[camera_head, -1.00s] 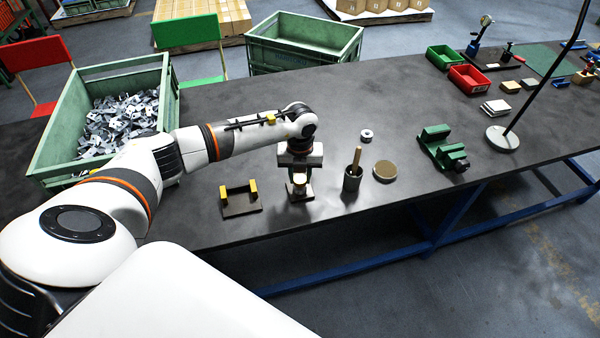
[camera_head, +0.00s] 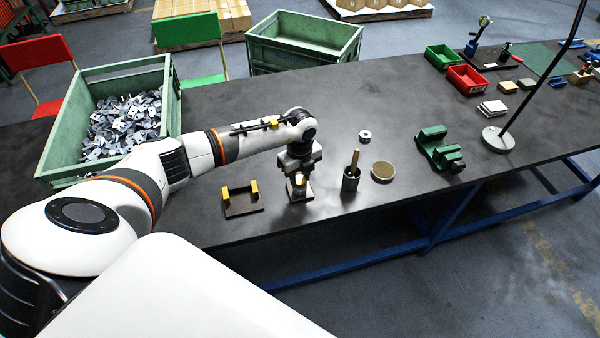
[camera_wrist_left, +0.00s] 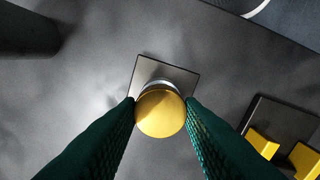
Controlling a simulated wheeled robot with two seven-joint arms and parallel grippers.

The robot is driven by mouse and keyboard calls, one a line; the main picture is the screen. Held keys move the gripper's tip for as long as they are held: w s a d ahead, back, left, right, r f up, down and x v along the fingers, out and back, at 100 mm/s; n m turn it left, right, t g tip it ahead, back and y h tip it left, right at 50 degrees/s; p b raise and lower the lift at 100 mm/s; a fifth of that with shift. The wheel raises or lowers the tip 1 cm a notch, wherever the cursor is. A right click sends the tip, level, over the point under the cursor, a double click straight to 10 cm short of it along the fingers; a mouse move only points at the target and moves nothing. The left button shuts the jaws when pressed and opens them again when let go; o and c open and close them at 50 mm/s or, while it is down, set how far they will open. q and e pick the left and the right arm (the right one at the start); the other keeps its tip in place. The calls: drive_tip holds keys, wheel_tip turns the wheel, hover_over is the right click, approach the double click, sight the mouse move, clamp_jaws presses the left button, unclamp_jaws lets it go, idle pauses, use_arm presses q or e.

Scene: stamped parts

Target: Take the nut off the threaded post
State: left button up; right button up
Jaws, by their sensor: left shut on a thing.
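The yellow round nut (camera_wrist_left: 160,113) sits between the two green ribbed fingertips of my left gripper (camera_wrist_left: 160,104), which touch it on both sides. It also shows as a small yellow part in the head view (camera_head: 300,179). Below it is a square grey base plate (camera_wrist_left: 183,78), with a pale round rim just showing at the nut's edge. The threaded post is hidden under the nut, so I cannot tell how far the nut is on it. In the head view my left gripper (camera_head: 299,172) points straight down over the plate. My right gripper is not in view.
A dark holder with two yellow uprights (camera_head: 241,208) stands left of the plate. A dark cup with a rod (camera_head: 351,182), a tan disc (camera_head: 382,171) and a small pale ring (camera_head: 364,136) are to the right. A green crate of parts (camera_head: 60,140) stands left.

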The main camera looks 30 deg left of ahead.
sight(300, 179)
use_arm(q)
drive_tip(key=shift+n, duration=0.5)
drive_tip(key=shift+n+p, duration=1.15)
drive_tip(key=shift+n, duration=0.75)
drive_tip(key=o, duration=1.1)
drive_tip(key=shift+c, duration=0.2)
drive_tip(key=shift+r, duration=0.1)
wheel_tip(300, 179, up, 12)
drive_tip(key=b, duration=0.1)
drive_tip(key=shift+b, duration=0.35)
